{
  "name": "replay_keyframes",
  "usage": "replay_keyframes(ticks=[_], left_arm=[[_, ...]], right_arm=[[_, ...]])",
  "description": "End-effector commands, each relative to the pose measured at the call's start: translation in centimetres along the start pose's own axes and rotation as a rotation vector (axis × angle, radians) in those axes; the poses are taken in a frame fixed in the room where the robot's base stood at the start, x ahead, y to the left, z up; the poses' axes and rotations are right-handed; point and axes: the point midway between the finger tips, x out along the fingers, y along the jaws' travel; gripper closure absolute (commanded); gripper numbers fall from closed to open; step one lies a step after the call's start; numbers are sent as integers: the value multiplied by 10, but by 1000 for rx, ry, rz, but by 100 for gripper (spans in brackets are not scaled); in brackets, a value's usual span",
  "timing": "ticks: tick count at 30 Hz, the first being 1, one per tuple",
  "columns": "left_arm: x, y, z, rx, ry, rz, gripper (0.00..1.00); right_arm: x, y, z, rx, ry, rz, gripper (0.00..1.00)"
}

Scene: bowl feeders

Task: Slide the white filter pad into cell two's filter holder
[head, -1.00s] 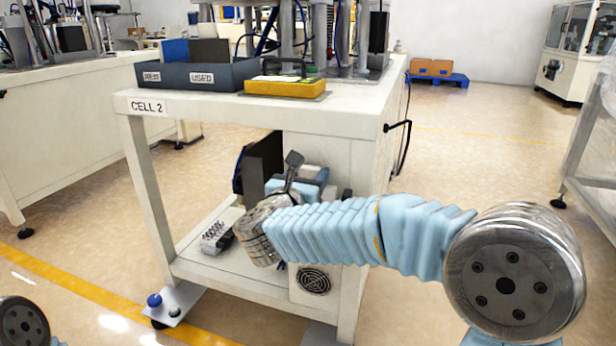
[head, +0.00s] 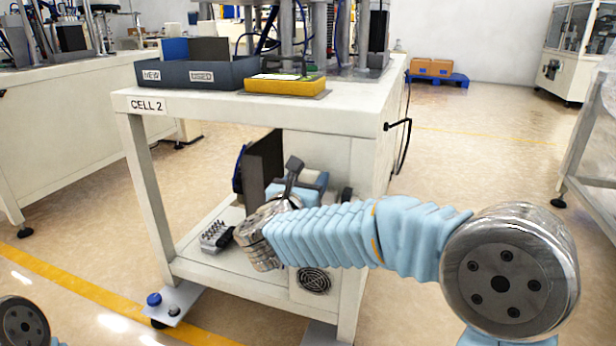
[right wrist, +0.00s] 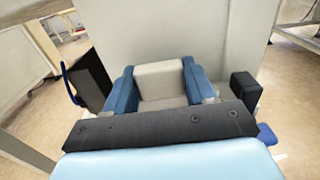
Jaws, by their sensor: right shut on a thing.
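My right gripper (head: 303,184) reaches into the open space under the cell 2 bench (head: 345,120), above its lower shelf. In the right wrist view its two blue fingers (right wrist: 158,68) are closed on a whitish block-shaped pad (right wrist: 162,82), which I take to be the white filter pad. The pad faces a pale panel (right wrist: 185,30) of the bench. In the head view the pad is mostly hidden by my wrist and fingers. I cannot make out a filter holder for certain. My left gripper is out of view.
A dark upright panel (head: 264,165) stands left of the gripper; a small black block (right wrist: 245,92) is to its right. A connector block (head: 216,236) and a fan grille (head: 314,281) are low down. A NEW/USED tray (head: 205,74) and yellow object (head: 285,86) sit on top.

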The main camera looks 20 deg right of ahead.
Motion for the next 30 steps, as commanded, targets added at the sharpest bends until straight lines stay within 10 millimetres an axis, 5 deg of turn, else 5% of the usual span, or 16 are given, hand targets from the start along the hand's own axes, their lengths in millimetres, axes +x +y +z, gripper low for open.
replay_keyframes(ticks=[30], left_arm=[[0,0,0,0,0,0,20]], right_arm=[[0,0,-23,0,-1,1,90]])
